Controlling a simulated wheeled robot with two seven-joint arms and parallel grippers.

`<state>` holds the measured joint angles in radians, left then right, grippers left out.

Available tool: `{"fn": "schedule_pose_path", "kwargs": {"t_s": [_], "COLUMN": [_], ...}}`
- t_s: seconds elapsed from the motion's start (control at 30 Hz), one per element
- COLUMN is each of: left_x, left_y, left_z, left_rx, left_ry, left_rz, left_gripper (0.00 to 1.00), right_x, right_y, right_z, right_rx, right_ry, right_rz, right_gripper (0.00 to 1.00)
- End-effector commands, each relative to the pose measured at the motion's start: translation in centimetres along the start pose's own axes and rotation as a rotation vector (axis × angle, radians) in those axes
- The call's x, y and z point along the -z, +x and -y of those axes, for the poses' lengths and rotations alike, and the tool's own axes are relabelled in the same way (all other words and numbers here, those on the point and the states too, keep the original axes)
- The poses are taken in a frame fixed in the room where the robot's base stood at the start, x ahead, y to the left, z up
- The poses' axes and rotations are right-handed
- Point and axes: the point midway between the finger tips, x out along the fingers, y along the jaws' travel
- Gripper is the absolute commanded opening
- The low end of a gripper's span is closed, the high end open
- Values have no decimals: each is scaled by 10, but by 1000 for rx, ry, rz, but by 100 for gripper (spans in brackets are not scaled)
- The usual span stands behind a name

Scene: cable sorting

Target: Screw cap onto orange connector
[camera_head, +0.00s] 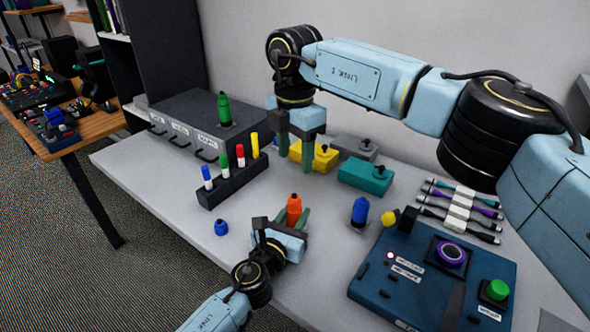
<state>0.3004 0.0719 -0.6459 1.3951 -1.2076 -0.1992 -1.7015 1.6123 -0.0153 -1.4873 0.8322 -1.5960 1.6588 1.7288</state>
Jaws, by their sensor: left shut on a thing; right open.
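The orange connector (294,204) stands upright on the light grey table between the fingers of my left gripper (293,219), which is shut on it. Its lower part is hidden by the gripper. My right gripper (296,156) points down with its green fingers apart, empty, above and behind the orange connector, in front of the yellow box (322,158). No orange cap can be made out. A small blue piece (221,228) lies on the table to the left, and a small yellow piece (388,218) is to the right; I cannot tell whether either is a cap.
A black rack (232,183) with several coloured markers stands left. A grey drawer unit (180,108) bearing a green connector (224,107) is behind it. A teal box (366,175), blue connector (360,211), cables (459,212) and blue control panel (415,270) are right.

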Motion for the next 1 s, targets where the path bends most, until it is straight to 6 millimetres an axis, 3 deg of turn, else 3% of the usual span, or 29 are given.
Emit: {"fn": "schedule_pose_path", "kwargs": {"t_s": [0.37,0.4,0.6,0.87,1.0], "left_x": [0,0,0,0,0], "left_y": [0,0,0,-1,-11], "left_z": [0,0,0,0,0], "left_rx": [0,0,0,0,0], "left_ry": [0,0,0,0,0], "left_rz": [0,0,0,0,-2], "left_gripper": [0,32,56,56,56], "right_x": [0,0,0,0,0], "right_y": [-8,-8,-8,-8,-11], "right_z": [0,0,0,0,0], "right_rx": [1,1,1,1,1], "right_ry": [0,0,0,0,0], "right_rz": [-1,-1,-1,-1,-1], "right_gripper": [53,53,53,53,53]}}
